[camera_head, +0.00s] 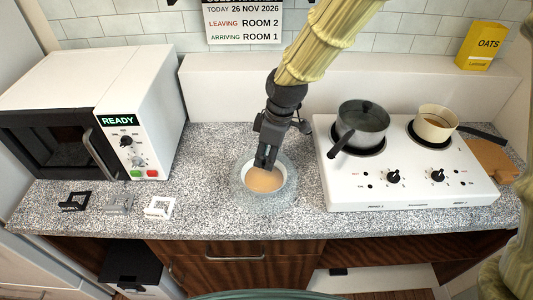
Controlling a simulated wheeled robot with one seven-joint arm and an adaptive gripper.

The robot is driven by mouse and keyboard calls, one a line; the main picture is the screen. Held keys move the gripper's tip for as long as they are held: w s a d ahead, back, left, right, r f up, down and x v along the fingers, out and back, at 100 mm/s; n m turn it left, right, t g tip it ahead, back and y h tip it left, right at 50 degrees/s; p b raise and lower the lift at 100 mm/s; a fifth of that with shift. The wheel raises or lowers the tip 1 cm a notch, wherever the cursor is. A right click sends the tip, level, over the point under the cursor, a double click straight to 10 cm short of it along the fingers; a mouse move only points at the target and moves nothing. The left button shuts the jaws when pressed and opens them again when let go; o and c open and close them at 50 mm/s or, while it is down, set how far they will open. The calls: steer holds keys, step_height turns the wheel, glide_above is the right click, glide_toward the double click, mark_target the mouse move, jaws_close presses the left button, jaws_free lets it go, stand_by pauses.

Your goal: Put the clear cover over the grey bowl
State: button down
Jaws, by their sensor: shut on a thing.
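The grey bowl (278,187) stands on the speckled counter between the microwave and the hob, with beige contents in it. The clear cover (241,192) shows as a faint round outline around the bowl in this view. My gripper (265,163) points down over the bowl and is shut on the top of the cover, whose grip is mostly hidden by the fingers. I cannot tell whether the cover's rim touches the counter or hangs a little above it.
A white hob (405,185) at the right carries a dark grey pot (365,118) and a cream pan (435,128).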

steer(key=shift+f, duration=0.35)
steer(key=c, duration=1.1)
jaws_free()
steer(key=shift+f, duration=0.1)
steer(key=shift+r, duration=0.6)
steer(key=r, duration=0.3)
steer(key=d+r+b, duration=0.1)
steer(key=r, duration=0.3)
steer(key=d+r+b, duration=0.1)
steer(key=r, duration=0.3)
steer(key=shift+s+d+r, duration=0.15)
steer(key=shift+s+r, duration=0.05)
steer(key=shift+r, duration=0.05)
